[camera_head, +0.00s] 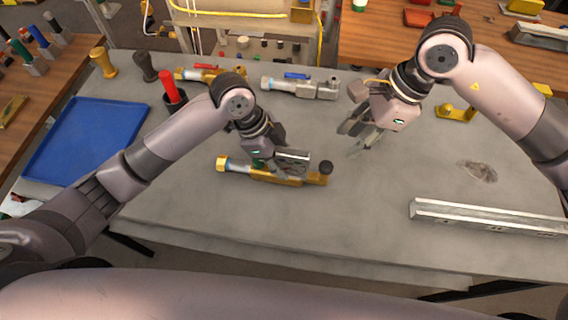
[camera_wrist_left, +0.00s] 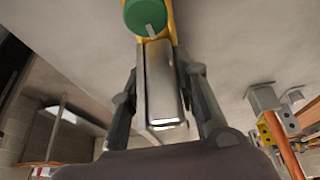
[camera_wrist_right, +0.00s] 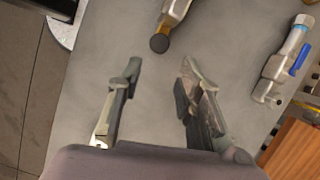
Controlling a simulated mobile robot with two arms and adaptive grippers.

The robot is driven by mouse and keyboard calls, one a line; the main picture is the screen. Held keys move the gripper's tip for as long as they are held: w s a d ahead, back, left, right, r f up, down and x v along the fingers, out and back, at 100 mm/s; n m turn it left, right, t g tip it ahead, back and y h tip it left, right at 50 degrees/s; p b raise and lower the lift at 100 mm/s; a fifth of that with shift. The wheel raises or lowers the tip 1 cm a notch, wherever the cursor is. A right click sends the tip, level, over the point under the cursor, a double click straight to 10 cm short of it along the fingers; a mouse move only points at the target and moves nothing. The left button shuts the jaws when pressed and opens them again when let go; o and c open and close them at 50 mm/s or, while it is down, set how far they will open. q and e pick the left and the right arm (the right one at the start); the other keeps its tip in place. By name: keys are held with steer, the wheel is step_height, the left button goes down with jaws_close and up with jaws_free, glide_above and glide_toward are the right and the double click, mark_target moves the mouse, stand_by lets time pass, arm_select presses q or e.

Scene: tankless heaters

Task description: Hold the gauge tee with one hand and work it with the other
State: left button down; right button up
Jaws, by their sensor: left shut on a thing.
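The gauge tee, a brass fitting (camera_head: 316,179), lies along the front-middle of the grey table. It has a pale blue ring at its left end, a green knob (camera_wrist_left: 146,15) and a dark round cap (camera_head: 326,167) at its right end. My left gripper (camera_head: 285,163) is over its middle, shut on it at a silver block-shaped part (camera_wrist_left: 162,82). The fingers hide part of the body. My right gripper (camera_head: 362,140) is open and empty, above the table to the right of the tee. The dark-capped end (camera_wrist_right: 159,43) shows beyond its fingers in the right wrist view.
A silver fitting with a blue handle (camera_head: 312,90) and a brass one with a red handle (camera_head: 190,74) lie behind. A blue tray (camera_head: 85,140) is at left, a metal rail (camera_head: 480,215) at front right.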

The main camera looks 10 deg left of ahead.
steer(key=shift+c, duration=0.3)
steer(key=shift+c, duration=0.6)
steer(key=shift+m, duration=1)
steer(key=shift+c, duration=1.3)
steer(key=m, duration=0.2)
steer(key=m+y, duration=0.1)
steer(key=m, duration=0.3)
steer(key=shift+s+d+r, duration=0.15)
steer(key=shift+d+r, duration=0.05)
steer(key=shift+r, duration=0.1)
jaws_close()
steer(key=d+r+m+y, duration=0.1)
steer(key=m, duration=0.9)
steer(key=d+r+m+y, duration=0.1)
steer(key=m, duration=0.9)
steer(key=d+r+m+y, duration=0.1)
steer(key=m+y, duration=0.1)
steer(key=m, duration=0.8)
steer(key=shift+d+r+t, duration=0.1)
steer(key=shift+d+t, duration=0.2)
steer(key=shift+t, duration=0.1)
